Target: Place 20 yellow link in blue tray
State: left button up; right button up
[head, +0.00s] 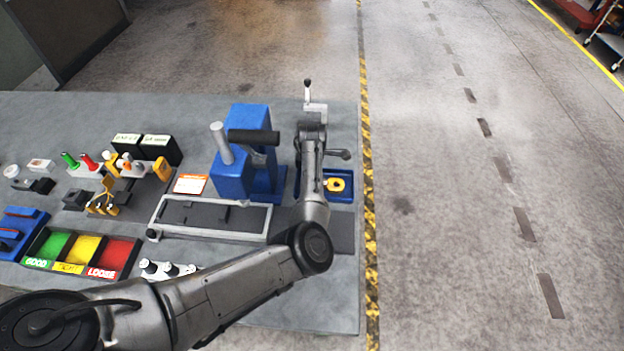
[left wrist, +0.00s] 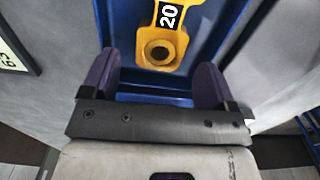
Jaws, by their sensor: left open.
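The yellow link (left wrist: 165,40) marked 20 lies inside the blue tray (left wrist: 105,14) in the left wrist view, its ring end toward my gripper. In the head view the link (head: 337,185) shows as a yellow piece in the small blue tray (head: 347,198) near the bench's right edge, partly behind my left arm. My left gripper (left wrist: 157,78) is open, with a finger at each side of the link's ring end and clear gaps to it. It holds nothing. In the head view its fingers cannot be made out clearly. My right gripper is not in view.
A blue press-like machine (head: 232,178) stands left of my arm. A framed grey tray (head: 180,217), a green-yellow-red sorting bin (head: 122,276) and racks with small coloured parts (head: 100,170) fill the left of the bench. Open floor lies beyond the bench's right edge.

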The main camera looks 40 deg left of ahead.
pick_arm(q)
notch_tip(320, 180, up, 9)
jog(key=shift+r, duration=0.15)
dwell(0.7)
